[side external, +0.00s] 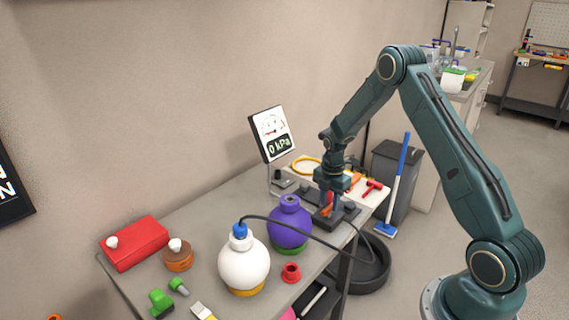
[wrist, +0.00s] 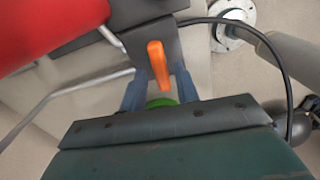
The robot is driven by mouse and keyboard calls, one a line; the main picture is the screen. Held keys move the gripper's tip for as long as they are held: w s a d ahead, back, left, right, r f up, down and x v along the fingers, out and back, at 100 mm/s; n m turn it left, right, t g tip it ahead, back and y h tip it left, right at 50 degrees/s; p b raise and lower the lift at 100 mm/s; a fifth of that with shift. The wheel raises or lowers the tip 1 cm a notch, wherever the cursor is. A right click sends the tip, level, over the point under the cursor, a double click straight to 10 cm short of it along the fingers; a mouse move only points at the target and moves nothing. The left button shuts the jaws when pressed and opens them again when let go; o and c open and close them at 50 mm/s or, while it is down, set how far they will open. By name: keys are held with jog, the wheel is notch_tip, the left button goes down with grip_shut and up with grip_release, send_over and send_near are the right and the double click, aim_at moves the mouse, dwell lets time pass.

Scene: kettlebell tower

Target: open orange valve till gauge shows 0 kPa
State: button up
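The gauge panel (side external: 274,133) stands on a post at the back of the bench, and its display reads 0 kPa (side external: 279,147). The orange valve handle (wrist: 158,63) is upright in the middle of the wrist view; part of it shows below my gripper in the side view (side external: 327,204). It sits on a dark base (side external: 337,217). My gripper (wrist: 159,82) points down over the handle, with one finger on each side. The fingers look apart, with small gaps beside the handle. The handle's lower end is partly hidden.
A white kettlebell-shaped vessel (side external: 243,265) with a black hose and a purple one (side external: 289,226) stand left of the valve. A red cylinder (wrist: 45,25) fills the upper left of the wrist view. A red block (side external: 134,244) lies at the bench's far left.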

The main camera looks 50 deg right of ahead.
aim_at(329, 207)
jog(key=shift+r, duration=2.3)
jog(key=shift+f, duration=0.1)
